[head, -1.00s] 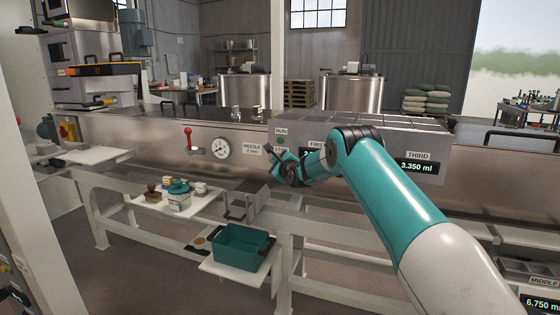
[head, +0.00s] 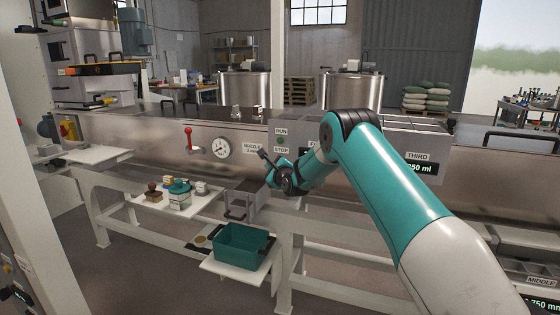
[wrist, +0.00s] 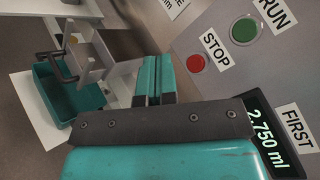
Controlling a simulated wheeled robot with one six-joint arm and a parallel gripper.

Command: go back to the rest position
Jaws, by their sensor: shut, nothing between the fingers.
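My gripper (head: 263,153) is raised in front of the steel machine's front panel, just left of and below the STOP label (head: 281,150). In the wrist view my gripper (wrist: 155,80) shows its two teal fingers shut together with nothing between them. The fingertips look small and dark in the head view.
The green RUN button (wrist: 244,29), red STOP button (wrist: 195,62) and FIRST display (wrist: 268,130) are close beside my gripper. A red-handled lever (head: 188,140) and gauge (head: 221,147) are to its left. A teal bin (head: 242,247) and a shelf with a teal-lidded jar (head: 180,195) are below.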

